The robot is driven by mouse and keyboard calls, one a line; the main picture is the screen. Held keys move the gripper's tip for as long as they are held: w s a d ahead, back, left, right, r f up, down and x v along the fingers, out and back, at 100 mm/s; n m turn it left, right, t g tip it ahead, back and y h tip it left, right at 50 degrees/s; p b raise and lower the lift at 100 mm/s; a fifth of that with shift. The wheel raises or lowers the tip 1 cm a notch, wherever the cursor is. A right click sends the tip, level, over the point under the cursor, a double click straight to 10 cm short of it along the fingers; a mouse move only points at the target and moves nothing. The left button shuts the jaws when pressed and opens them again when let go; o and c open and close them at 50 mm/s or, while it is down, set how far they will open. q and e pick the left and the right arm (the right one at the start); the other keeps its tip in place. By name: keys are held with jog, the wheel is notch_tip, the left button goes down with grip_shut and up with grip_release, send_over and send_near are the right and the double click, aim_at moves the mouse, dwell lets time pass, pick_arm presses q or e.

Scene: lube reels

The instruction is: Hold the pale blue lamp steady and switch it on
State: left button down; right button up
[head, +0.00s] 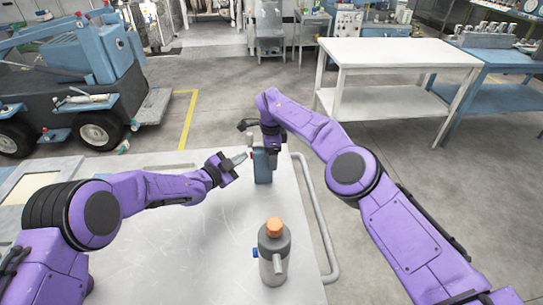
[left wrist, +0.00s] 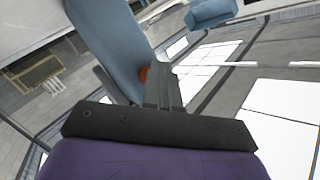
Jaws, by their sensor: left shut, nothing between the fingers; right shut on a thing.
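The pale blue lamp (head: 262,168) stands upright on the white table, towards its far edge. My right gripper (head: 270,147) is shut on its upper part from above. My left gripper (head: 245,157) is shut and empty, its tips close to the lamp's left side. In the left wrist view the lamp (left wrist: 108,38) appears as a large blue body with a small red-orange button (left wrist: 145,74) on its side. The left fingertips (left wrist: 160,70) partly cover the button. I cannot tell whether they touch it, nor whether the lamp is lit.
A grey canister with an orange cap (head: 273,250) stands near the front of the white table (head: 205,240). A bent metal rail (head: 317,215) runs along the table's right edge. A white workbench (head: 400,52) stands behind to the right.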

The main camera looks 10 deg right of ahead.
pick_arm(q)
jog(key=shift+a, duration=0.6)
pick_arm(e)
jog(key=o, duration=1.4)
pick_arm(q)
jog(key=a, duration=0.6)
jog(key=shift+w, duration=0.4)
pick_arm(e)
jog(key=shift+r, duration=0.1)
